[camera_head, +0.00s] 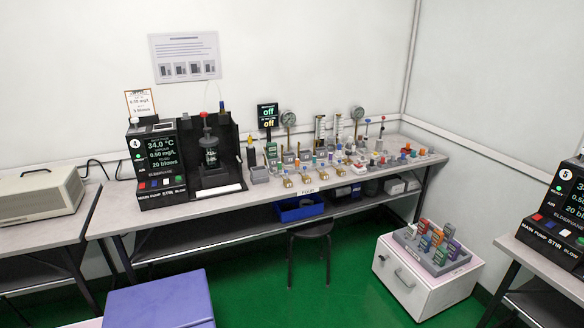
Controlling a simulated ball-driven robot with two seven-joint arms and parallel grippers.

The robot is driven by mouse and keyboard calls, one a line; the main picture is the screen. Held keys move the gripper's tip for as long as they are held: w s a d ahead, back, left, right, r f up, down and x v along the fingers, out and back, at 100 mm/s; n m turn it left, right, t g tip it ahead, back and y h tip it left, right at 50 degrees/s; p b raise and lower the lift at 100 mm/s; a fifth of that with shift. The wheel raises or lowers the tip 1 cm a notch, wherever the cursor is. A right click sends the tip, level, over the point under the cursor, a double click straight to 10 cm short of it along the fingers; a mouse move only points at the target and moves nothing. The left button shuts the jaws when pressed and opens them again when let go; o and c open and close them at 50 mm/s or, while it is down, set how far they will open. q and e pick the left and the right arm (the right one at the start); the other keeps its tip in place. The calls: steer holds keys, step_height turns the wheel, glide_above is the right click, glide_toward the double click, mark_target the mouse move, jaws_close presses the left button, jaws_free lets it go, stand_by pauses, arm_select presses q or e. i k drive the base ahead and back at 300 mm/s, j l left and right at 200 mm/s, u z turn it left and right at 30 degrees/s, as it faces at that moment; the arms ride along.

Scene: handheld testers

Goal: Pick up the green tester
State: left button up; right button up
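A small green tester (440,256) stands in a grey rack (408,246) at the lower right. Several other testers stand close around it, among them orange, red, blue, purple and grey ones. The rack rests on top of a low white cabinet (445,287) on the floor. Another small green item (272,151) stands on the long bench; it is too small to tell whether it is a tester. Neither of my grippers shows in this view.
The long bench (215,204) carries a black station (160,165), gauges and many small fittings. A stool (311,231) stands before it. A second black station (565,210) is at the right edge. A blue-violet block (160,300) is at the lower left. Green floor (325,285) is clear between.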

mark_target(271, 148)
steer(key=i+l+u, duration=0.15)
steer(key=i+l, duration=0.2)
steer(key=i, duration=0.15)
steer(key=i+l+u, duration=0.1)
steer(key=i+l, duration=0.25)
steer(key=i, duration=0.15)
